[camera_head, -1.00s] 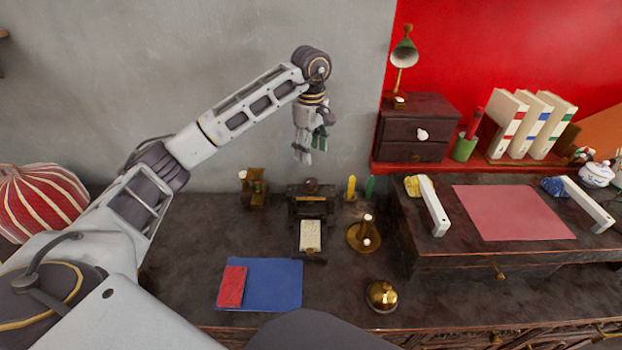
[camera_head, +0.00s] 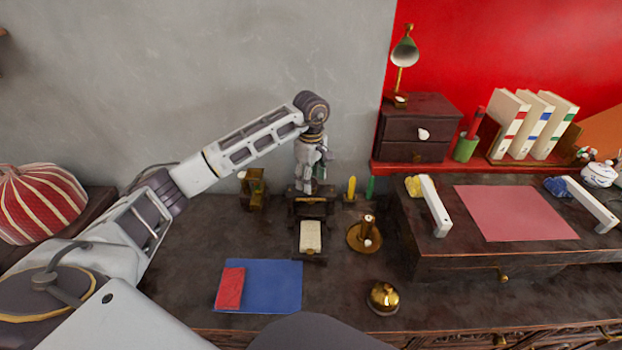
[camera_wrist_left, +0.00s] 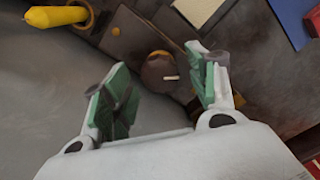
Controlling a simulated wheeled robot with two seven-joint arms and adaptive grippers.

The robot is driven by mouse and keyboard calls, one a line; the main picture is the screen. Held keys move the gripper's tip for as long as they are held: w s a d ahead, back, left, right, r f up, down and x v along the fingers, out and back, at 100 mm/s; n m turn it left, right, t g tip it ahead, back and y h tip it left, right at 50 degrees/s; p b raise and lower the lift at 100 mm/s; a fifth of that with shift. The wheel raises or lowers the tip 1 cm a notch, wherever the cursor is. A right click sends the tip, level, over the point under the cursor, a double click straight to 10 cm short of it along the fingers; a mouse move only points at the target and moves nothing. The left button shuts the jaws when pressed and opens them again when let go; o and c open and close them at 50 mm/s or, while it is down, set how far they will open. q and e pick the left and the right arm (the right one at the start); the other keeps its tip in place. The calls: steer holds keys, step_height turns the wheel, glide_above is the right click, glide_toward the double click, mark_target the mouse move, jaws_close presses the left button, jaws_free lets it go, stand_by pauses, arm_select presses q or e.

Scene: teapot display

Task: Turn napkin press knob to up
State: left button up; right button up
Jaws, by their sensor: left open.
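The napkin press (camera_head: 311,208) is a dark wooden frame near the back of the desk, with a pale folded napkin (camera_head: 310,236) at its front. Its knob (camera_wrist_left: 158,72) is round and dark with a white pointer mark, which points to the right in the left wrist view. In the head view the knob is hidden behind my left gripper (camera_head: 314,188). The gripper points down over the press, open and empty. In the left wrist view the knob shows between its green finger pads, which look apart from it. My right gripper is not in view.
A yellow piece (camera_head: 351,188) and a green one (camera_head: 370,188) stand just right of the press. A brass candle holder (camera_head: 364,238) and a small wooden stand (camera_head: 254,190) flank it. A blue mat (camera_head: 275,285) and a brass bell (camera_head: 382,298) lie nearer. The grey wall is close behind.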

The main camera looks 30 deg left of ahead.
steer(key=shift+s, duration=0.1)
arm_select(q)
steer(key=c, duration=1)
steer(key=shift+c, duration=0.2)
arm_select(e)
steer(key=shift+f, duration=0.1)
